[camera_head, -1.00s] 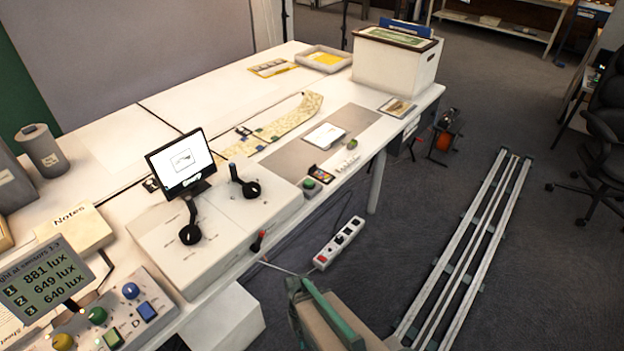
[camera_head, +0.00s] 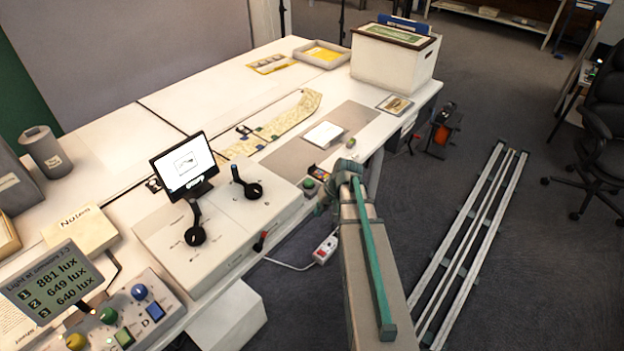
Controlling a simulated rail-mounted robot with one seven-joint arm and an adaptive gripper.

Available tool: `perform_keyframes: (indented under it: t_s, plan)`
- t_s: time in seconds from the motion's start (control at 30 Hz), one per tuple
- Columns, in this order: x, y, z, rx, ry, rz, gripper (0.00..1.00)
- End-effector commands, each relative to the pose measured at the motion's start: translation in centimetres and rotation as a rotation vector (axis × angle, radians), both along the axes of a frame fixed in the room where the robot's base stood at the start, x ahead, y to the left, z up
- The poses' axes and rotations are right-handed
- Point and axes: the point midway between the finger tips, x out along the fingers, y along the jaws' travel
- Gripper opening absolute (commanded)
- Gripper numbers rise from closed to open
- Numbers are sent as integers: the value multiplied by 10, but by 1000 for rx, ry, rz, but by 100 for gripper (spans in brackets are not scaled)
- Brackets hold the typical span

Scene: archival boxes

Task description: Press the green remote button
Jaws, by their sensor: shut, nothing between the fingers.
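The green remote button (camera_head: 309,183) is a round green cap on a small grey box at the front edge of the table, right of the white console. My gripper (camera_head: 321,207) is small in the view, at the end of my arm, just below and right of the button box. It is shut and empty. My arm partly hides it, and I see no contact between it and the button.
The white console (camera_head: 176,243) carries a small screen (camera_head: 184,166) and two black handles. A power strip (camera_head: 326,248) is on the floor below. A sensor panel (camera_head: 157,292) with knobs stands at lower left.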

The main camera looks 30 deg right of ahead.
Motion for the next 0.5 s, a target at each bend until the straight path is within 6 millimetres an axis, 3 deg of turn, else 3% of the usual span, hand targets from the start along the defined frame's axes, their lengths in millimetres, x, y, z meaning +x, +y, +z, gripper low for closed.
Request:
perform_keyframes:
  t_s: [0.1, 0.3, 0.5]
  plan:
    - [25, -16, 40, 13, -89, -12, 0]
    - [65, -21, 100, 65, -270, -3, 0]
    - [89, -24, 147, 95, -397, 5, 0]
